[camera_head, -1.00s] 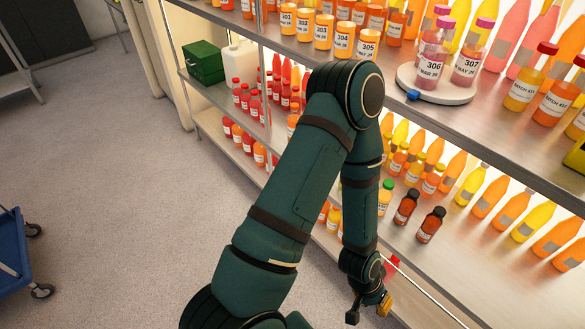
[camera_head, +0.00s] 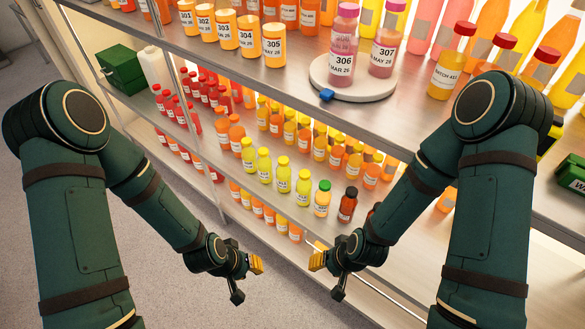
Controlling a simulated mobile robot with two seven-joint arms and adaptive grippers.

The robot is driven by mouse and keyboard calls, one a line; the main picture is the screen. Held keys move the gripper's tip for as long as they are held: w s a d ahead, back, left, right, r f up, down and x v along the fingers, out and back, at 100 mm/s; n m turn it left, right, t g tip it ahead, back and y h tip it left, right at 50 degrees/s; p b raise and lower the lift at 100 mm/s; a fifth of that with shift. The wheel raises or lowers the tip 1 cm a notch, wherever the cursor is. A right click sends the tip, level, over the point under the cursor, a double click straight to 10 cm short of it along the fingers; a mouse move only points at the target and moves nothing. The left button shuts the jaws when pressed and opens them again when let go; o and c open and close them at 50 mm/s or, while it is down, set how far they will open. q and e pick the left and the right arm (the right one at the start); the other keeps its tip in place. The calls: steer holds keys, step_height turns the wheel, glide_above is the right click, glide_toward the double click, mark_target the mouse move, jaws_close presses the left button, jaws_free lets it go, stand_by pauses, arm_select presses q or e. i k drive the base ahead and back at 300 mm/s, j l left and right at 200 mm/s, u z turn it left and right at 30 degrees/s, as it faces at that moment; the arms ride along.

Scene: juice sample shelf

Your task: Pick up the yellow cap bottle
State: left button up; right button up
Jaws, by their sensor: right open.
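Several juice bottles with yellow caps stand in a row on the middle shelf (camera_head: 300,235). One is a yellow-capped bottle (camera_head: 283,175); beside it are another yellow-capped bottle (camera_head: 264,166) and a third yellow-capped bottle (camera_head: 304,187). I cannot tell which one the task means. My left gripper (camera_head: 247,281) hangs in front of the shelf, lower in the picture than these bottles, with its fingers apart and nothing in it. My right gripper (camera_head: 327,278) is to its right, also open and empty. Neither gripper touches a bottle.
A green-capped bottle (camera_head: 322,198) and a dark red bottle (camera_head: 348,204) stand right of the row. Red bottles (camera_head: 195,88) fill the shelf's left side. The upper shelf holds numbered jars (camera_head: 248,36) and a round white stand (camera_head: 350,88). A shelf post (camera_head: 180,75) rises at left.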

mark_target(283, 170)
steer(key=k+j, duration=0.3)
steer(key=j+z, duration=0.1)
steer(key=z, duration=0.3)
steer(key=j+z, duration=0.1)
steer(key=z, duration=0.65)
steer(key=j+z, duration=1.05)
steer(key=j, duration=0.35)
steer(key=k+j+z, duration=0.1)
steer(key=j, duration=0.35)
steer(key=k+j+z, duration=0.1)
steer(key=j, duration=0.35)
steer(key=k, duration=0.05)
